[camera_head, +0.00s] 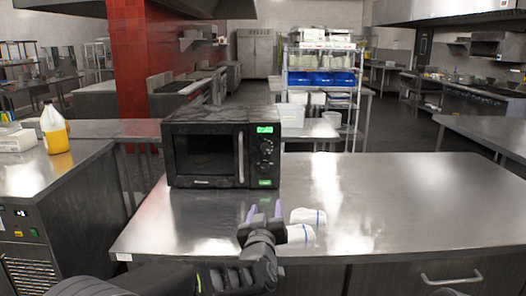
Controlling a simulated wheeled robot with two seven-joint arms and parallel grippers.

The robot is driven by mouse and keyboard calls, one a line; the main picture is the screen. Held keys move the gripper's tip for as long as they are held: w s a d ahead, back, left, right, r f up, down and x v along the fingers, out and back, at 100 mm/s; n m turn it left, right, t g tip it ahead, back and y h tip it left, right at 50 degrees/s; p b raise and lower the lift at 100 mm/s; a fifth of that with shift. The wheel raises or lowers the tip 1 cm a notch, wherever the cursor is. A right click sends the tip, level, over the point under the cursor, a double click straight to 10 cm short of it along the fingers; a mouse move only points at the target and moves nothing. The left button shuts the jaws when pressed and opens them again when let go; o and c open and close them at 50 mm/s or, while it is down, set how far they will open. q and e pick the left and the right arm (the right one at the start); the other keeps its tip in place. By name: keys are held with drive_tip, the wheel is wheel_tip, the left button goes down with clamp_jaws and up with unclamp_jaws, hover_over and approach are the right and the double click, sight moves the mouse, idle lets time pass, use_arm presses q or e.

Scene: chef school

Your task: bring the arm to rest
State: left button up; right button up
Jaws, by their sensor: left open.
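My left arm comes in from the bottom left. My left gripper (264,211) is open, with its two purple-tinted fingers pointing away over the front part of the steel table (420,205). Nothing shows between the fingers. Two small white objects with blue marks lie just right of the gripper: one farther back (308,217) and one nearer (300,234), partly behind the gripper's wrist. I cannot tell whether the gripper touches the nearer one. My right gripper is not in view.
A black microwave (210,150) with its door shut stands on the table behind the gripper. A steel counter (85,158) at the left holds a yellow bottle (55,130). The table's right side is clear. A wire rack (322,85) stands behind.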

use_arm(q)
drive_tip(key=s+f+m+g+h, duration=0.15)
drive_tip(key=s+f+g, duration=0.4)
drive_tip(key=f, duration=0.95)
drive_tip(key=s+f+m+g+h, duration=0.1)
drive_tip(key=s+f+m+g, duration=0.15)
drive_tip(key=s+f, duration=1)
drive_tip(key=s+a+f+n+g, duration=0.1)
drive_tip(key=s+a+f+g, duration=0.3)
drive_tip(key=s+f, duration=0.6)
drive_tip(key=s+a+f+n+g+p, duration=0.1)
drive_tip(key=s+a+f+g, duration=0.3)
drive_tip(key=s+f, duration=0.6)
drive_tip(key=s+n+g, duration=0.1)
drive_tip(key=s, duration=0.5)
drive_tip(key=shift+s+n, duration=0.25)
drive_tip(key=shift+n, duration=0.05)
drive_tip(key=shift+a+f, duration=0.1)
drive_tip(key=shift+w, duration=0.1)
